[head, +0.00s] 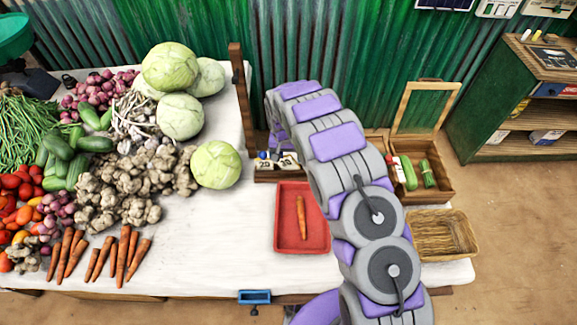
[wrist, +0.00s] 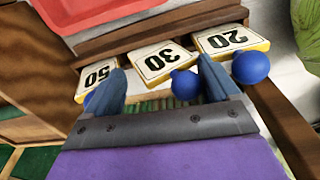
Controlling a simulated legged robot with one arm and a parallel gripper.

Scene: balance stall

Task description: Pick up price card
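Price cards stand in a row in the wrist view: 50 (wrist: 97,76), 30 (wrist: 155,62) and 20 (wrist: 228,40). They are white with yellow edges, and blue round knobs show by the 30 and 20 cards. They sit in a wooden holder (wrist: 150,32). My gripper (wrist: 160,66) is open, its two blue fingers on either side of the 30 card's knob (wrist: 185,85). I cannot tell whether they touch it. In the head view the 20 card (head: 265,164) shows; my arm hides part of the row, and the fingers are not clear.
A red tray (head: 285,237) with a carrot (head: 301,217) lies in front of the holder. A cabbage (head: 216,165) and heaped vegetables fill the left. A wooden crate (head: 437,190) and a wicker basket (head: 462,235) stand right of my arm. The white tabletop (head: 215,250) is bare left of the tray.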

